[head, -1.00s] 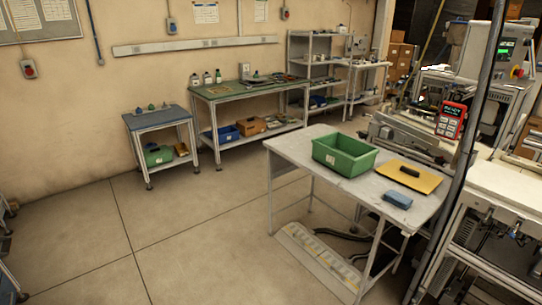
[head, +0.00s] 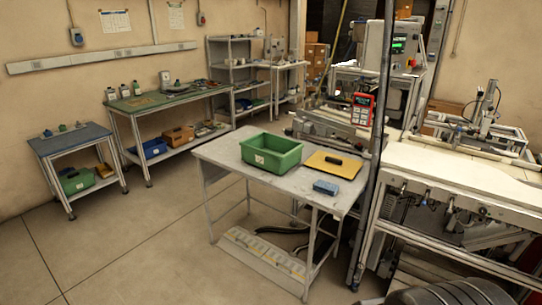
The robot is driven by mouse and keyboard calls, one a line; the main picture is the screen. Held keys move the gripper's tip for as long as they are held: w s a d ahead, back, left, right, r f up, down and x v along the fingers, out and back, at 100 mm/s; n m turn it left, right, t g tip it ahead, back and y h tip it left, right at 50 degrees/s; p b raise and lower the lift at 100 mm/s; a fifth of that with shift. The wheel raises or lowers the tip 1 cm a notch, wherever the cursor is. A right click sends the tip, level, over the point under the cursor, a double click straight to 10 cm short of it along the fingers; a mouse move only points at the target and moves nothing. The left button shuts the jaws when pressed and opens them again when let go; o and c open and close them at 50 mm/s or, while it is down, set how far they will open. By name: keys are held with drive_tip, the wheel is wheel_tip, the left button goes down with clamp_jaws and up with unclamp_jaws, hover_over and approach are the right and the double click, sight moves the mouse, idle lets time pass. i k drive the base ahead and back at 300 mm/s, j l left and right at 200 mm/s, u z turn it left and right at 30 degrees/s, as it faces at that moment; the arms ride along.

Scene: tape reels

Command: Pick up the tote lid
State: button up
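The tote lid looks to be the flat yellow panel (head: 322,164) with a dark handle on top. It lies on the grey table (head: 222,160) in the middle of the head view, right of a green tote (head: 271,153). The tote stands open at the top, and its inside looks empty from here. A small blue block (head: 326,187) lies in front of the lid, close to the table's front right edge. Nothing lies on the lid apart from its handle. My gripper is not in view.
A dark upright post (head: 380,135) stands just right of the table. A white-topped machine bench (head: 450,170) fills the right side. Dark cables lie under the table by its low shelf (head: 265,255). The floor (head: 130,245) at front left is clear.

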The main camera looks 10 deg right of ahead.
sight(344, 167)
drive_tip(key=i+z, duration=0.15)
drive_tip(key=i, duration=0.4)
drive_tip(key=i+z, duration=0.1)
drive_tip(key=i, duration=0.4)
drive_tip(key=i+j+z, duration=0.15)
drive_tip(key=i, duration=0.4)
drive_tip(key=i+j+z, duration=0.1)
drive_tip(key=i, duration=0.4)
drive_tip(key=i+j+z, duration=0.15)
drive_tip(key=i, duration=0.35)
drive_tip(key=j, duration=0.1)
